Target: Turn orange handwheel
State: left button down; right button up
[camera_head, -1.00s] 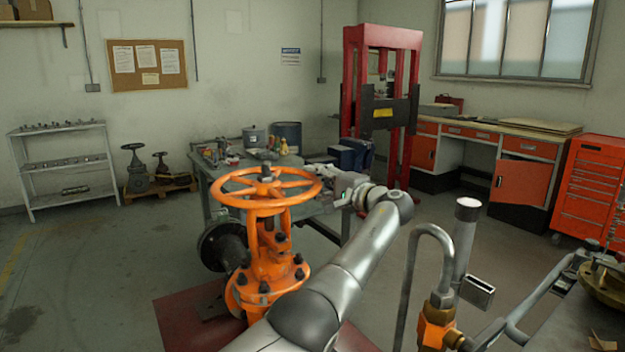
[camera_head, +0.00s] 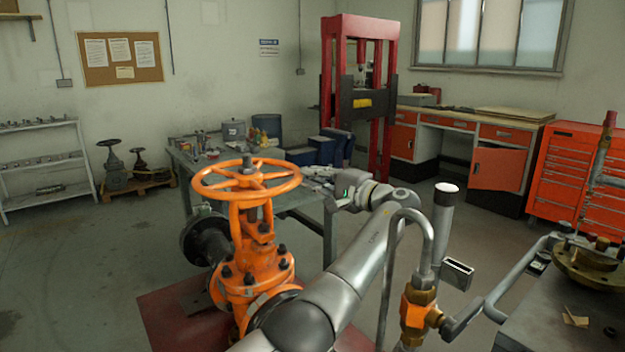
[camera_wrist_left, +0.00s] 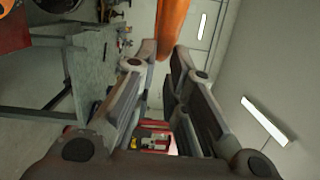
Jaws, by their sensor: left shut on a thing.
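The orange handwheel (camera_head: 247,184) lies flat on top of an orange gate valve (camera_head: 258,266) in the head view. It has a round rim and spokes around a dark centre stem. My left gripper (camera_head: 318,180) comes from the right to the right side of the rim; its fingertips are small and partly hidden there. In the left wrist view, my left gripper (camera_wrist_left: 165,52) is shut on the orange rim (camera_wrist_left: 173,22), which shows at the fingertips. My right gripper is not in view.
A workbench (camera_head: 318,208) with clutter stands behind the valve. Pipes with an orange fitting (camera_head: 416,314) stand at the front right, near a dark table (camera_head: 545,310). A red press frame (camera_head: 388,100) and red tool cabinet (camera_head: 572,180) are farther back. The floor at left is clear.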

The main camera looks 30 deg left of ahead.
aim_at(248, 175)
jog(key=k+j, duration=0.65)
jog(key=k, duration=0.2)
